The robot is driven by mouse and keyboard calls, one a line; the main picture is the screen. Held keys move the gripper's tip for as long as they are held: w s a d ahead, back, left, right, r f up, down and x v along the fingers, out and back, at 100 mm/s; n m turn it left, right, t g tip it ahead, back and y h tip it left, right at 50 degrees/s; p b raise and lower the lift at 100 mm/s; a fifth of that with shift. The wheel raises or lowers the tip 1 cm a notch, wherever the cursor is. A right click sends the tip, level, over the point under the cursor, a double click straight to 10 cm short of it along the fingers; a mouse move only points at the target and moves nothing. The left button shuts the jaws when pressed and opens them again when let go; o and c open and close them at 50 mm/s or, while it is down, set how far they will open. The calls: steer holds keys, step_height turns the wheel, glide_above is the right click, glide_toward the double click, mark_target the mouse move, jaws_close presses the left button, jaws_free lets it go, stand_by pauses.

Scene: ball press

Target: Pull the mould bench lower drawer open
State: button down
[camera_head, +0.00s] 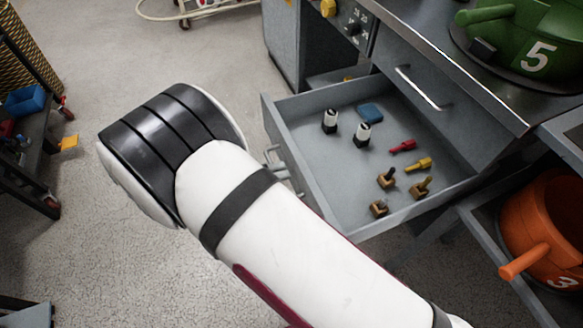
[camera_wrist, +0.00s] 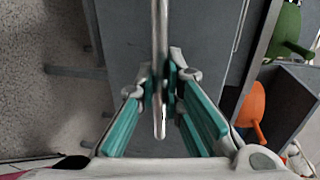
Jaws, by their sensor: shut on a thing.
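The lower drawer (camera_head: 335,210) of the mould bench stands well open in the head view, its grey tray showing small items inside. Its bar handle (camera_wrist: 160,30) runs down the middle of the wrist view. My gripper (camera_wrist: 163,92), with teal finger pads, is shut on this bar, one finger on each side. In the head view my white and black arm hides most of the drawer's front and the gripper; a small part of the handle shows beside the arm. The drawer above, with its own bar handle (camera_head: 423,88), is closed.
A green pot (camera_head: 520,45) marked 5 stands on the bench top. An orange pot (camera_head: 545,225) is at right. The floor at left is largely clear beside a dark shelf (camera_head: 35,150).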

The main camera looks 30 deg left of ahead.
steer(key=shift+s+a, duration=0.4)
steer(key=shift+s, duration=0.1)
steer(key=shift+f, duration=0.1)
steer(key=c, duration=1.7)
jaws_free()
steer(key=v, duration=1.2)
